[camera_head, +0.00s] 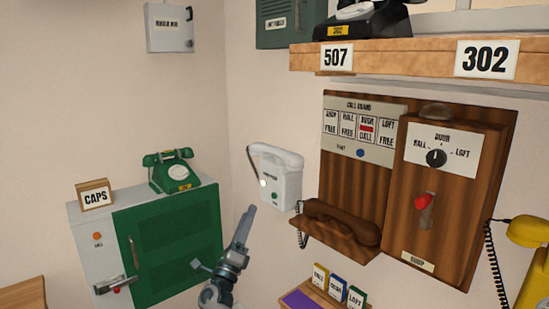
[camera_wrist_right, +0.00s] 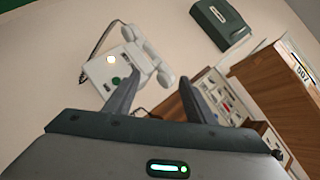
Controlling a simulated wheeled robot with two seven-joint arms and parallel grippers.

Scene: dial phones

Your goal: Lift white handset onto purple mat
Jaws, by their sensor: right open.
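The white handset (camera_head: 278,152) lies across the top of a white wall phone (camera_head: 283,188) in the corner. In the right wrist view the handset (camera_wrist_right: 147,52) sits on the phone (camera_wrist_right: 112,76), just beyond my right fingertips. My right gripper (camera_head: 250,212) is below and left of the wall phone, pointing up. In the right wrist view my right gripper (camera_wrist_right: 159,78) is open with nothing between its fingers. The purple mat (camera_head: 302,300) lies on a small wooden shelf at the bottom edge, only partly in view. My left gripper is not in view.
A brown handset (camera_head: 342,222) rests on a wooden ledge right of the white phone. Small labelled boxes (camera_head: 336,287) stand beside the mat. A green phone (camera_head: 172,172) sits on a cabinet at left. A yellow phone (camera_head: 530,258) is at far right.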

